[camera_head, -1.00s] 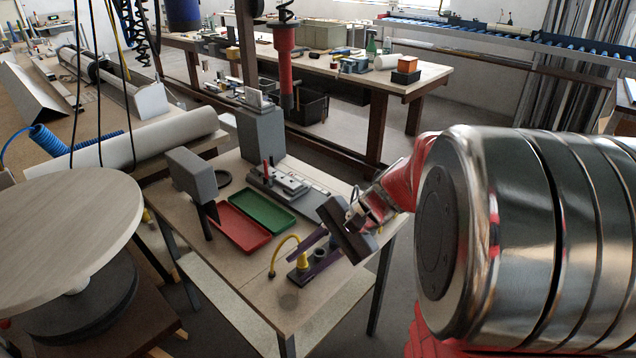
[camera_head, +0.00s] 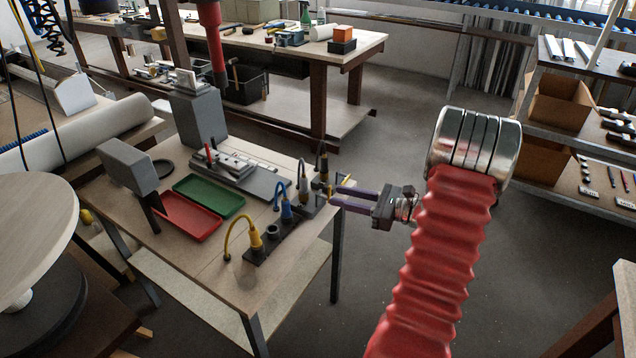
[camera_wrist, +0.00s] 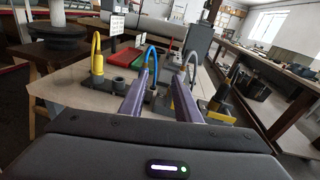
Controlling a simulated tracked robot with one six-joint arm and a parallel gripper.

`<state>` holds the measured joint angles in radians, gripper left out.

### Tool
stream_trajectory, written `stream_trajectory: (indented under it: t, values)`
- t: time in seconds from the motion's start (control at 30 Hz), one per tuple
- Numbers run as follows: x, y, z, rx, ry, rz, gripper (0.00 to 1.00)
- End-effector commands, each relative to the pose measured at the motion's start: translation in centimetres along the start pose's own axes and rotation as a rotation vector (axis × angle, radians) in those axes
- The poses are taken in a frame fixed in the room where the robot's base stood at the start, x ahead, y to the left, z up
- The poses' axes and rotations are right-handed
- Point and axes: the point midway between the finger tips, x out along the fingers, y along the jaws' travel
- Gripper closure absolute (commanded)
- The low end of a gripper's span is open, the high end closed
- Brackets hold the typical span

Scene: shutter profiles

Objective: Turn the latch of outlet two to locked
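A dark outlet strip (camera_head: 262,254) lies along the right edge of the workbench. Yellow (camera_head: 255,238), blue (camera_head: 286,212) and grey (camera_head: 303,192) plugs with curved cables stand on it, with an open round socket (camera_head: 272,232) beside the yellow one. The yellow plug (camera_wrist: 97,66) and blue cable (camera_wrist: 150,58) also show in the wrist view. Outlet numbers and latch positions are too small to read. My gripper (camera_head: 334,193) is open and empty, its purple fingers pointing at the strip's far part from the right. In the wrist view the spread fingers (camera_wrist: 162,74) partly hide the strip.
Red (camera_head: 187,217) and green (camera_head: 209,197) trays lie on the workbench, left of the strip. The floor right of the bench is clear.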

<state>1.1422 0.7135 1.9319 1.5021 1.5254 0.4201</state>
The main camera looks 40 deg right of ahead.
Motion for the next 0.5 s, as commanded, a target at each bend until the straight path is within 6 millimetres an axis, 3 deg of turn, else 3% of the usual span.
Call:
stream_trajectory:
  t: [0.1, 0.2, 0.5]
  values:
    - [-2.3, -2.1, -1.7, 0.055, -0.043, -0.085, 0.7]
    - [-3.3, -3.0, -2.3, 0.077, -0.063, -0.121, 0.7]
    - [-3.5, -3.3, -2.4, 0.082, -0.069, -0.131, 0.7]
